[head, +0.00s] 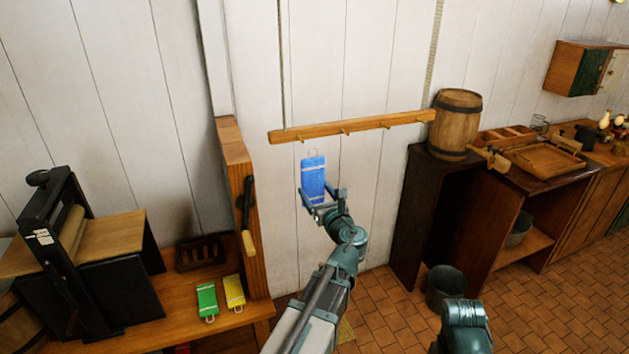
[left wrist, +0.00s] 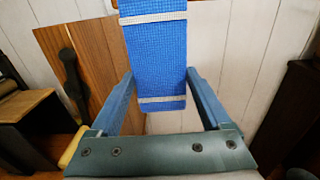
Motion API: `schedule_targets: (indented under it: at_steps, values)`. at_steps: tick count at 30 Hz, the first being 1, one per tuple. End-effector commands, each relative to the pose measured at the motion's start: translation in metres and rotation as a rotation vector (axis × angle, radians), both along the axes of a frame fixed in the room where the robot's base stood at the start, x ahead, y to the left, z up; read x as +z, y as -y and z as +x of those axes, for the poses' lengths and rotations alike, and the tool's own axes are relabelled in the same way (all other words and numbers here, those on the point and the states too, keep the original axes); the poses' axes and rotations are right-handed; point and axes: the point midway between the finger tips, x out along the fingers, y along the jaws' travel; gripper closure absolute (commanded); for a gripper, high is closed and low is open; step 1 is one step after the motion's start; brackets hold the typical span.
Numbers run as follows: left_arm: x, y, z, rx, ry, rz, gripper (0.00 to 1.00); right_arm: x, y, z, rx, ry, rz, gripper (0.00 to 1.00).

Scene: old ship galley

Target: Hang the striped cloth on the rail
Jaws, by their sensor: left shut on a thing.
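The striped cloth (head: 313,180) is a blue rectangle with white bands and a thin wire loop at its top. It hangs upright in my left gripper (head: 318,200), which is shut on its lower part. In the left wrist view the cloth (left wrist: 156,50) stands between the two fingers, its top cut off by the frame. The wooden rail (head: 360,127) runs along the white wall, with several small brass hooks. In the head view the loop shows just below the rail's left part, apart from the hooks; its depth from the wall is hard to tell. My right gripper is not in view.
A green cloth (head: 207,301) and a yellow cloth (head: 234,291) lie on the left bench (head: 190,326). A wooden post (head: 237,165) stands left of the rail. A barrel (head: 455,125) sits by the rail's right end. The wall below the rail is clear.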

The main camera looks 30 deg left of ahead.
Motion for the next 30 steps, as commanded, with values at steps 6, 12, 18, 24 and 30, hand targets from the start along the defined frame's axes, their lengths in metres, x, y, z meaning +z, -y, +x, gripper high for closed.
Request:
schedule_targets:
  at_steps: [6,12,18,24,30]
  values:
    - [0.002,0.001,0.002,-0.006,0.005,0.003,0.84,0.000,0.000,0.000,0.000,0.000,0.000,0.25]
    - [0.001,-0.005,0.007,-0.004,0.005,0.003,0.84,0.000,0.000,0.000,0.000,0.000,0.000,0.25]
    - [0.000,-0.014,0.015,-0.003,0.005,0.003,0.84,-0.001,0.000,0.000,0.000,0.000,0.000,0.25]
    - [-0.001,-0.023,0.022,-0.004,0.005,0.003,0.84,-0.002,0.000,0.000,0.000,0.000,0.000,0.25]
    - [-0.002,-0.032,0.029,-0.003,0.005,0.003,0.84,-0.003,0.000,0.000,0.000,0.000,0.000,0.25]
